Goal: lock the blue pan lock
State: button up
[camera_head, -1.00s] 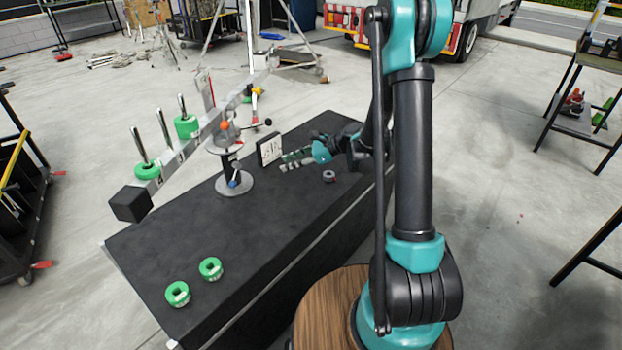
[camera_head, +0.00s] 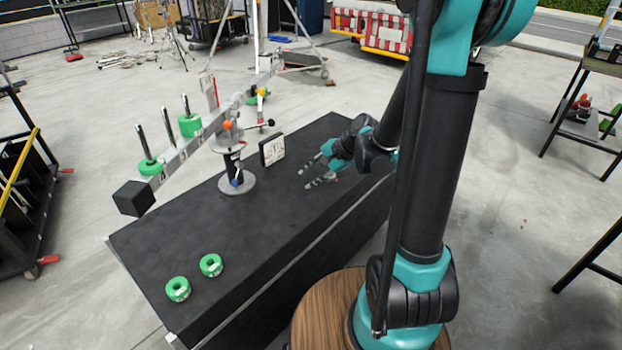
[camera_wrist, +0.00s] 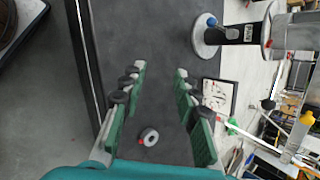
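A black upright with a round grey base (camera_head: 237,188) stands on the black table. A small blue lever (camera_head: 236,182), which looks like the blue pan lock, sits low on it; blue also shows by the base in the wrist view (camera_wrist: 211,21). My gripper (camera_head: 314,172) is to the right of the upright, above the table, apart from the lock. Its two green fingers are spread and empty in the wrist view (camera_wrist: 160,68). A grey ring with a red mark (camera_wrist: 148,137) shows between the fingers, apparently on the table; the gripper mostly hides it in the head view.
A balance beam with a black end block (camera_head: 134,199), posts and green weights crosses above the table's left side. An orange knob (camera_head: 228,124) tops the upright. A white panel (camera_head: 272,149) stands right of it. Two green rings (camera_head: 178,289) lie at the near left.

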jog(key=shift+s+d+n, duration=0.3)
jog(key=shift+s, duration=0.15)
jog(key=shift+c, duration=0.5)
jog(key=shift+w+a, duration=0.15)
jog(key=shift+w, duration=0.1)
jog(key=shift+c, duration=1.1)
jog(key=w+a+m, duration=0.1)
jog(key=w+a, duration=0.2)
jog(key=w+a+m, duration=0.1)
jog(key=w+a, duration=0.2)
jog(key=shift+w+a+m+g+h, duration=0.15)
jog(key=shift+m+g+h, duration=0.15)
jog(key=shift+m, duration=0.1)
grip_shut()
jog(key=w+a+m, duration=0.3)
jog(key=w+a, duration=0.2)
jog(key=a, duration=0.3)
jog(key=x, duration=1)
jog(key=shift+f, duration=0.35)
jog(key=shift+a+f, duration=0.2)
jog(key=shift+a, duration=0.4)
jog(key=shift+a+f, duration=0.2)
jog(key=shift+a, duration=0.35)
jog(key=shift+a+f, duration=0.2)
jog(key=shift+a, duration=0.65)
